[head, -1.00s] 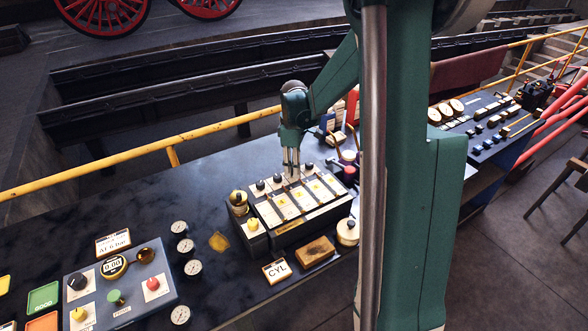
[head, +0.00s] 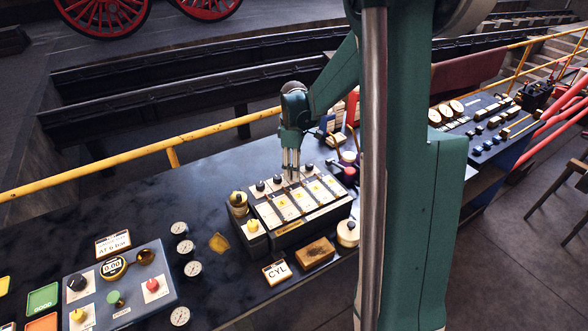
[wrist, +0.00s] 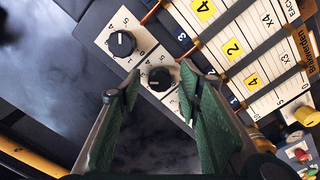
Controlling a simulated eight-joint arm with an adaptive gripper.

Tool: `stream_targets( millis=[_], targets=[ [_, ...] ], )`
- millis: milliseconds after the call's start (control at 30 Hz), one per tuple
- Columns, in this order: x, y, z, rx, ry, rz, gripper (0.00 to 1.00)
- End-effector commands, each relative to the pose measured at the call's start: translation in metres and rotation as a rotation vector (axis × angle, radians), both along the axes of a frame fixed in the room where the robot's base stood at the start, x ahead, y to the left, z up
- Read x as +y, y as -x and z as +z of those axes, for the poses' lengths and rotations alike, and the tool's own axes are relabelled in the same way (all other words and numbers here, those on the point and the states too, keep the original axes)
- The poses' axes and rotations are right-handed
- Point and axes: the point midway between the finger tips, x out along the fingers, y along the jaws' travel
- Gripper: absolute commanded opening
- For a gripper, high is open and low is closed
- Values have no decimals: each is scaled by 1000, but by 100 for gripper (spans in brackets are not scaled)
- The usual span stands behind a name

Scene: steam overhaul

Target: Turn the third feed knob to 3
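The feed box (head: 301,229) stands on the dark bench, with a row of black knobs along its back edge and white cards numbered in yellow on its top. In the wrist view a black knob (wrist: 159,80) on a white dial plate lies between my fingertips. It looks like the third one. The end knob (wrist: 122,43) is to its upper left, clear of the fingers. My gripper (head: 291,178) points down over the row. In the wrist view my gripper (wrist: 160,76) is open, one finger on each side of the knob, with visible gaps. The knob's exact setting is too small to read.
A brass fitting (head: 238,198) with a black top and a yellow knob (head: 253,225) sit at the box's left end. A yellow rail (head: 140,150) runs behind.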

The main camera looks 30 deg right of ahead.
Motion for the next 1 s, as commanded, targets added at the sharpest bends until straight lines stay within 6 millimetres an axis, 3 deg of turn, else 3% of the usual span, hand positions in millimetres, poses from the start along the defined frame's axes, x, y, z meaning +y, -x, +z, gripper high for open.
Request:
stream_targets(
  millis=[367,1000],
  targets=[
    [0,0,24,0,0,0,35],
    [0,0,110,0,0,0,35]
  ],
)
